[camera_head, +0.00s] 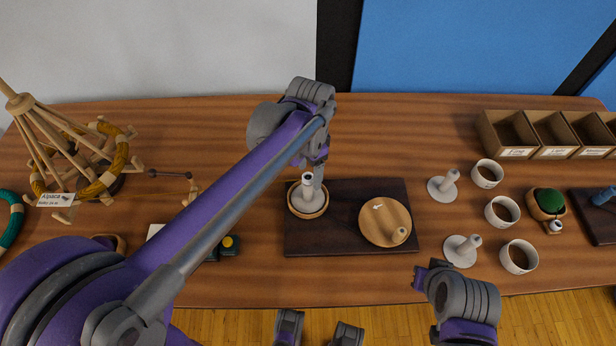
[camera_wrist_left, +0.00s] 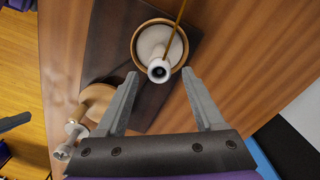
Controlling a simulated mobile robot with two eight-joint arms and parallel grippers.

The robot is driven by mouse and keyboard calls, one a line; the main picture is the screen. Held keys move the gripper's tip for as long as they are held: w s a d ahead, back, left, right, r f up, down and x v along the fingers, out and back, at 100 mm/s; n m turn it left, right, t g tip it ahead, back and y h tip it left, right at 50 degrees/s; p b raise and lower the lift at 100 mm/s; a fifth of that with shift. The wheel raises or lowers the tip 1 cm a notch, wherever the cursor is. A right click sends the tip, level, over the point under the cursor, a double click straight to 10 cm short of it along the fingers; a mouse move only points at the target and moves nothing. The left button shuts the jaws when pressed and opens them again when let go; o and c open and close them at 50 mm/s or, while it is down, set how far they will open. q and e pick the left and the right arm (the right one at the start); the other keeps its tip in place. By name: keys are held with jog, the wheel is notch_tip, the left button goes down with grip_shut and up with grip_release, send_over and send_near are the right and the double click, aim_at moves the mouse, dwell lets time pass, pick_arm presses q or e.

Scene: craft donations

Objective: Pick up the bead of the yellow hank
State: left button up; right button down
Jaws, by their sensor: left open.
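The yellow hank (camera_head: 116,160) hangs around a wooden swift at the far left. A pale cone stands in a round wooden bowl (camera_head: 325,203), with a small white bead-like piece with a dark hole (camera_head: 307,179) at its top. In the left wrist view this white piece (camera_wrist_left: 159,71) shows close, with a thin golden-brown strand beside it. I cannot tell if it belongs to the hank. My left gripper (camera_wrist_left: 160,74) is open, its fingertips either side of the white piece in that view, apart from it. My right gripper (camera_head: 424,280) is near the front edge; its fingers are unclear.
A dark board (camera_head: 340,240) carries the bowl and a wooden disc (camera_head: 376,218) with a peg. White stemmed pieces (camera_head: 443,186) and several cups (camera_head: 488,173) stand right. Cardboard bins (camera_head: 508,135) are at back right. The table's back middle (camera_head: 400,130) is clear.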

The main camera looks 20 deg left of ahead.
pick_arm(q)
jog(key=shift+f, duration=0.3)
grip_shut()
jog(key=shift+r, duration=0.1)
